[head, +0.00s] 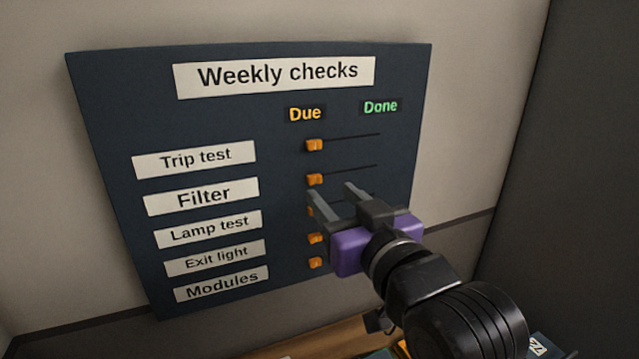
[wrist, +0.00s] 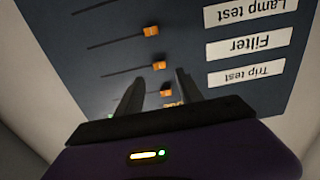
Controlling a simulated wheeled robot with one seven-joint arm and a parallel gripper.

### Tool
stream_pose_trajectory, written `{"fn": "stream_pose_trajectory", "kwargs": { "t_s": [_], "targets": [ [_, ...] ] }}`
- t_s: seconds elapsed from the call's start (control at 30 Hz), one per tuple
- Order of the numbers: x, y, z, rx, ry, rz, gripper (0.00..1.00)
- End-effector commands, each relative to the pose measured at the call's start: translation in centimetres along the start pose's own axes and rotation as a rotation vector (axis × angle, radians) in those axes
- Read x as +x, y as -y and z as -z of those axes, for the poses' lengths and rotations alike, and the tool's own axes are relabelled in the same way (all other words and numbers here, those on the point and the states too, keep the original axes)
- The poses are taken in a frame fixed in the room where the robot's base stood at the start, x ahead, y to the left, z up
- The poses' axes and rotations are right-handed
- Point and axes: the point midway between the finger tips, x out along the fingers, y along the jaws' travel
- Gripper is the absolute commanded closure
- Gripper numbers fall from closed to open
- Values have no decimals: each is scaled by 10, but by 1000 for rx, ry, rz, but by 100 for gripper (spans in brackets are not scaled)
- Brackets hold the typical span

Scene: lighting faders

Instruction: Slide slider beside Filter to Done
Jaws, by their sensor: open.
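The Filter label (head: 203,196) is second from the top on the dark board. Its orange slider (head: 315,179) sits at the left end of its slot, under the Due heading (head: 305,113). The Done heading (head: 380,106) is at the right. My gripper (head: 331,190) is open and empty, in front of the board just below the Filter slider in the head view. The upside-down wrist view shows the Filter slider (wrist: 159,65) just past the gap between the fingertips (wrist: 158,76). I cannot tell whether a finger touches the board.
The Trip test slider (head: 314,145) is just above, also at the Due end. The Lamp test slider (wrist: 151,30) is below Filter and partly hidden by a finger in the head view. The Exit light slider (head: 315,239) and Modules slider (head: 316,263) are lower. A dark wall (head: 570,130) stands at right.

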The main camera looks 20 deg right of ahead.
Motion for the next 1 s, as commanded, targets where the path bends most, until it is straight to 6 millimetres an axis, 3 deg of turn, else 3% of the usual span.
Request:
{"fn": "stream_pose_trajectory", "kwargs": {
  "t_s": [0.2, 0.4, 0.77, 1.0],
  "targets": [
    [35, 0, 2, 0, 1, 0, 56],
    [56, 0, 2, 0, -2, 0, 56],
    [61, 0, 0, 0, -2, 0, 56],
    [60, 0, 0, 0, -2, 0, 100]
  ]
}}
